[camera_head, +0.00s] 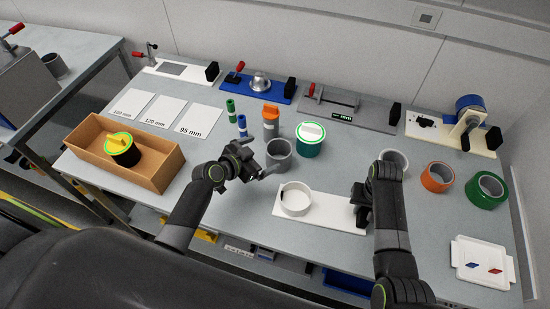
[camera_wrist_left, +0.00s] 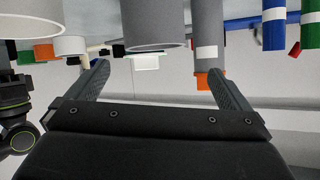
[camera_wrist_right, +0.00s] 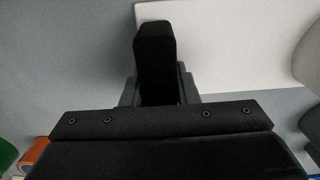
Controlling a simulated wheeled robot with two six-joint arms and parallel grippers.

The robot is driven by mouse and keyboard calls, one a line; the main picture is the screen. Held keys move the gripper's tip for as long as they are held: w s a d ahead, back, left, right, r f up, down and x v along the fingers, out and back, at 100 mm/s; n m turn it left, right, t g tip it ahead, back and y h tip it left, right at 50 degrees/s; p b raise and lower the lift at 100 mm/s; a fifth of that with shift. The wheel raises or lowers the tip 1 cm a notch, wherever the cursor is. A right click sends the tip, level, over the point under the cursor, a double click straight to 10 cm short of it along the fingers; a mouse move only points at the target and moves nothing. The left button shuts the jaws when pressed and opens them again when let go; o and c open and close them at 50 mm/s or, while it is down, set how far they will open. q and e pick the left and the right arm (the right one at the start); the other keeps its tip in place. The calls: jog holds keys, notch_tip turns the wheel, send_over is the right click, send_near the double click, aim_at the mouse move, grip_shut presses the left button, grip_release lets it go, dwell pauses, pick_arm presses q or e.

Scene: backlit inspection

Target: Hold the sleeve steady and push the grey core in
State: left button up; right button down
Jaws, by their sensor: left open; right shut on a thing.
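The grey core (camera_head: 280,153) is a hollow grey cylinder standing upright on the table. My left gripper (camera_head: 262,160) is open and low beside it. In the left wrist view the core (camera_wrist_left: 155,25) shows upside down, ahead of and between the spread fingers. The sleeve looks to be the short white ring (camera_head: 296,199) on a white plate (camera_head: 325,212), right of the core; its opening faces up and looks empty. My right gripper (camera_head: 361,196) is at the plate's right end. In the right wrist view it is shut on a black upright block (camera_wrist_right: 154,55).
An orange-topped grey cylinder (camera_head: 270,122) and a teal cylinder (camera_head: 310,141) stand close behind the core. A cardboard box (camera_head: 163,178) is at left. White (camera_head: 394,158), orange (camera_head: 437,177) and green (camera_head: 487,190) rings stand at right. Fixtures line the back.

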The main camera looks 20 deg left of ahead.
pick_arm(q)
jog(key=w+r+m+g+y, duration=0.1)
jog(key=w+m, duration=0.2)
jog(key=w+r+m+g, duration=0.2)
jog(key=w+m, duration=0.2)
jog(key=w+r+m+g+y, duration=0.1)
jog(key=w+r+m+g, duration=0.1)
jog(key=w+m, duration=0.2)
jog(key=shift+w+r+y, duration=0.15)
jog(key=shift+w+y, duration=0.05)
jog(key=shift+y, duration=0.1)
jog(key=m+g+y, duration=0.3)
jog(key=m+g, duration=0.4)
jog(key=m, duration=0.2)
send_over(279, 153)
jog(key=s+d, duration=0.1)
jog(key=s, duration=0.3)
jog(key=shift+w+d+f, duration=0.1)
jog(key=shift+f, duration=5.75)
jog(key=c, duration=1.1)
